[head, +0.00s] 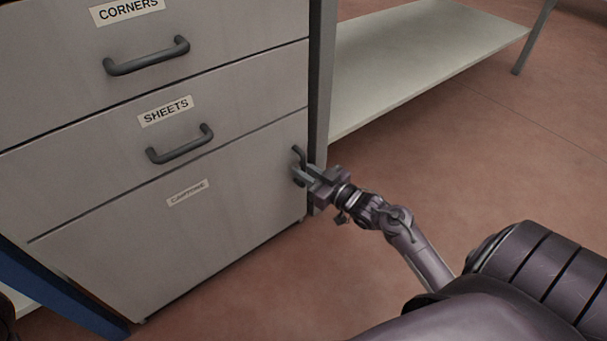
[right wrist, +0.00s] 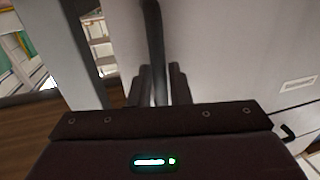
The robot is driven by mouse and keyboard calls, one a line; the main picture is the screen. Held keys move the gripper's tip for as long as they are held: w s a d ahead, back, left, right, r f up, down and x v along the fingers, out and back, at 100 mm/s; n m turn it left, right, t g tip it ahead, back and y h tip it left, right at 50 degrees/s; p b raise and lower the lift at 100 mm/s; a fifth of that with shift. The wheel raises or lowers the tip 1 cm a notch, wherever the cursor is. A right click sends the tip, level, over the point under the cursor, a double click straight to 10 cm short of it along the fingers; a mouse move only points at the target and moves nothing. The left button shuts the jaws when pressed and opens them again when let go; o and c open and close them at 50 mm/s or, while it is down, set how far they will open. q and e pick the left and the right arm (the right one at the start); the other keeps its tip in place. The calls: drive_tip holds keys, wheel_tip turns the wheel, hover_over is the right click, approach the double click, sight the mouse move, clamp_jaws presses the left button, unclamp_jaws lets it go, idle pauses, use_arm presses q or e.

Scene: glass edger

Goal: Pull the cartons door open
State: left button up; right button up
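The cartons door (head: 215,230) is the lowest front of the grey cabinet, below the sheets drawer, with a small label. It looks flush with the cabinet. Its dark upright handle (head: 299,154) is near the door's right edge. My right gripper (head: 300,175) is at the lower part of this handle. In the right wrist view the handle (right wrist: 154,40) runs down between the two fingers of my right gripper (right wrist: 162,85), which are close together on either side of it. The fingers hide the handle's lower end. My left gripper is not in view.
Above the door are the sheets drawer (head: 230,130) and the corners drawer (head: 230,35), both shut, with dark bar handles. A table with a pale lower shelf (head: 420,60) stands right of the cabinet. A blue post (head: 60,290) is at lower left. The reddish floor (head: 270,285) in front is clear.

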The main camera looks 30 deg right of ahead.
drive_tip(key=shift+w, duration=0.2)
drive_tip(key=shift+c, duration=0.4)
clamp_jaws()
